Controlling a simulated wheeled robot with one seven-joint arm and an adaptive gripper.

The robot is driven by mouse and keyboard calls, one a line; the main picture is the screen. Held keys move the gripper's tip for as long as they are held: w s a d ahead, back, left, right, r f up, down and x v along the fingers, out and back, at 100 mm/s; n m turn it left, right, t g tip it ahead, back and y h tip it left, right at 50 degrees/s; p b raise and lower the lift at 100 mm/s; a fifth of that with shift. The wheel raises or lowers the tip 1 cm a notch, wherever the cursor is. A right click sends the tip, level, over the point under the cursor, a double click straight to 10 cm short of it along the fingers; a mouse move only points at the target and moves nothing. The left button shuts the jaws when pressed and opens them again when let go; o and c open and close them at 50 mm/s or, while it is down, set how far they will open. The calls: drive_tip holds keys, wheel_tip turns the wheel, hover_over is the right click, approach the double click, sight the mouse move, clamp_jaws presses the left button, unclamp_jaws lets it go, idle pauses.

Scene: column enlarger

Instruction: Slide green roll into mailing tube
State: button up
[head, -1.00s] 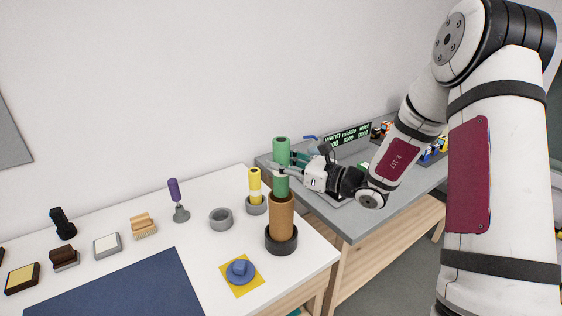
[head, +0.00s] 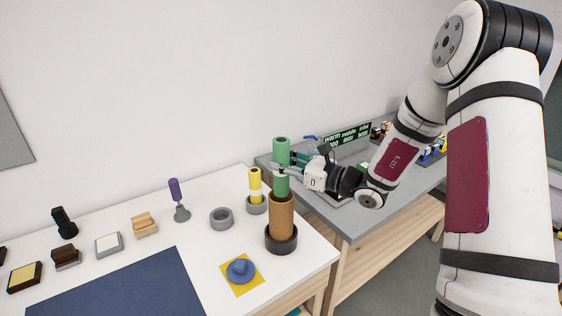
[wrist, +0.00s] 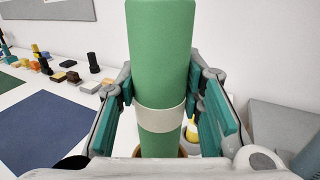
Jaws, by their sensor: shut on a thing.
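The green roll (head: 281,151) stands upright with a pale band round it. It also shows large in the wrist view (wrist: 160,60), between the two fingers. My gripper (head: 280,171) is shut on the roll at about the band's height. The brown mailing tube (head: 282,215) stands upright in a dark round base (head: 281,241) near the white table's right edge. The roll's lower end is at the tube's mouth and looks in line with it; how far it is inside is hidden. In the wrist view a little of the tube's rim (wrist: 184,153) shows below the roll.
A yellow roll (head: 255,183) in a grey holder stands just behind left of the tube. A grey ring (head: 221,218) and a blue knobbed thing on a yellow square (head: 235,285) are nearby. A grey bench (head: 345,222) adjoins at right. A blue mat (head: 125,290) lies bare at front left.

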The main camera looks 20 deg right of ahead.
sight(288, 187)
drive_tip(key=shift+f+b, duration=1.15)
drive_tip(key=shift+f, duration=2.6)
idle(0.7)
drive_tip(key=o, duration=1.3)
drive_tip(key=shift+r+p, duration=1.4)
drive_tip(key=shift+r, duration=2.1)
